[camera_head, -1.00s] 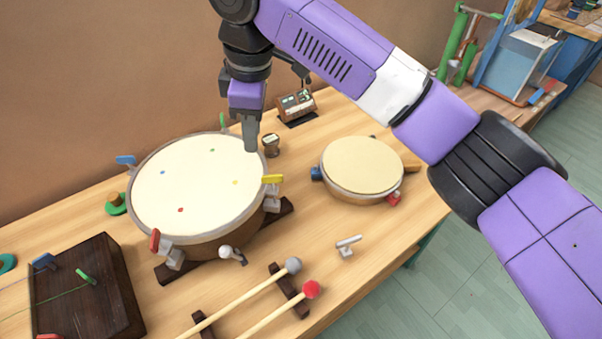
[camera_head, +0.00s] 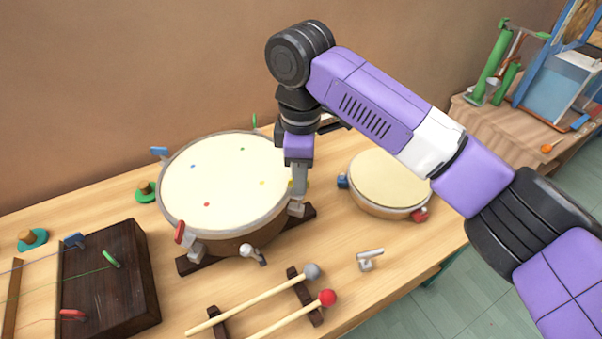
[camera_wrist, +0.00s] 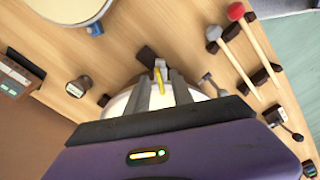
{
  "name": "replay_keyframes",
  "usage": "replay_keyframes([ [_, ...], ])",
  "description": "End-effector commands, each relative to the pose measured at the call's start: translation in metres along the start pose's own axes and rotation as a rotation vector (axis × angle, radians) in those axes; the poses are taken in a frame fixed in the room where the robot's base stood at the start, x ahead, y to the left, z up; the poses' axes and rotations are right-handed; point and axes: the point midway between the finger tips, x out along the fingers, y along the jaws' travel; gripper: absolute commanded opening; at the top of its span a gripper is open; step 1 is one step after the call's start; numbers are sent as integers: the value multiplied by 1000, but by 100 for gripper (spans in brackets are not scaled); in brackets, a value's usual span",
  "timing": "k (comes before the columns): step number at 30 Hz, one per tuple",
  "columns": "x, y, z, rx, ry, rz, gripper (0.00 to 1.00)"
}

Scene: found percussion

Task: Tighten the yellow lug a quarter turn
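The big drum (camera_head: 225,180) has a cream head with coloured dots and stands in a dark cradle. Its yellow lug (camera_wrist: 159,76) sits on the rim's right side. In the head view only slivers of yellow show around my fingers. My gripper (camera_head: 299,192) points down at that lug. In the wrist view the yellow handle lies between my two fingers (camera_wrist: 162,88), with a visible gap on at least one side. The fingers look open around it. The drum head (camera_wrist: 118,104) shows partly behind them.
The red lug (camera_head: 180,232) and blue lug (camera_head: 159,151) are elsewhere on the rim. A smaller drum (camera_head: 388,180) stands to the right. Two mallets (camera_head: 265,290) on rests and a small metal fitting (camera_head: 368,259) lie in front. A dark box (camera_head: 105,280) is at left.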

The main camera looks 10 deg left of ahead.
Motion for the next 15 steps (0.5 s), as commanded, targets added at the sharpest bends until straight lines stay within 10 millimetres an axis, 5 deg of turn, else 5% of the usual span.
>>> replay_keyframes([
  [5,0,0,0,0,0,0,28],
  [10,0,0,0,0,0,0,0],
  [15,0,0,0,0,0,0,0],
])
